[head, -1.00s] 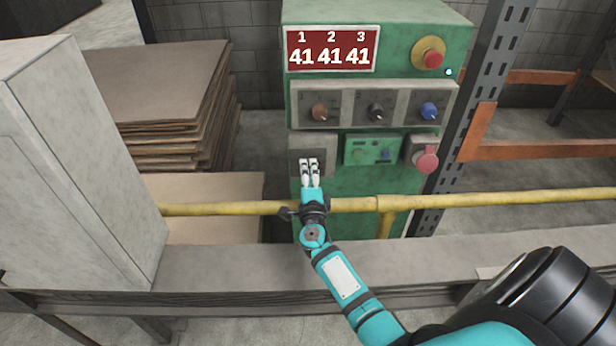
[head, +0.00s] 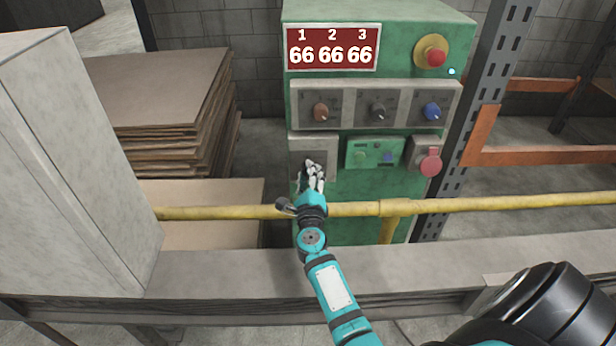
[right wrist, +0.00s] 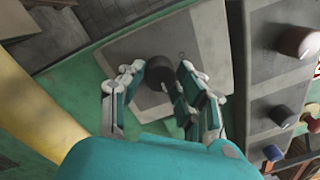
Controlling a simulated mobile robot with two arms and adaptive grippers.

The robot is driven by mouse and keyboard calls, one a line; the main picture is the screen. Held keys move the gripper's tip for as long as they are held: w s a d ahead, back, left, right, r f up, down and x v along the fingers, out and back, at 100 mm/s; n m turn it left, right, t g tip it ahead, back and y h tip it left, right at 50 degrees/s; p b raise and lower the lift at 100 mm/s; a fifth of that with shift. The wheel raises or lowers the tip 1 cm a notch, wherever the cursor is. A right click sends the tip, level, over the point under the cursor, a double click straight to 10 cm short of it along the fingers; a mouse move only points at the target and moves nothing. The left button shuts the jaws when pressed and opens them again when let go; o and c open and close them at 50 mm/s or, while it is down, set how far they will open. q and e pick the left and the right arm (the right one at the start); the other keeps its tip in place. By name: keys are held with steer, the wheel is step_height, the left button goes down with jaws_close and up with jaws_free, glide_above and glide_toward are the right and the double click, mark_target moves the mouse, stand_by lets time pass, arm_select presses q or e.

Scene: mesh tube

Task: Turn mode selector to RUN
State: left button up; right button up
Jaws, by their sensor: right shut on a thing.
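The mode selector is a dark round knob (right wrist: 160,74) on a square grey plate (right wrist: 207,30) in the right wrist view. In the head view this plate (head: 325,146) is on the left of the green cabinet's lower row, and my fingers hide the knob. My right gripper (head: 314,170) is at the plate, its fingers rolled at an angle. In the right wrist view the gripper (right wrist: 161,82) has its fingers on both sides of the knob, shut on it. The selector's pointer and the RUN mark cannot be made out. My left gripper is not in view.
The green cabinet (head: 350,215) has a red display (head: 331,47) reading 66 66 66, three knobs on a grey strip (head: 350,118), and a red stop button (head: 435,58). A yellow pipe (head: 470,204) runs in front. A grey box (head: 80,170) stands at left.

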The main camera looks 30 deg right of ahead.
steer(key=shift+f, duration=0.15)
steer(key=o, duration=1.1)
steer(key=shift+o, duration=0.2)
steer(key=v, duration=0.7)
steer(key=shift+s+a, duration=0.15)
steer(key=shift+s, duration=0.1)
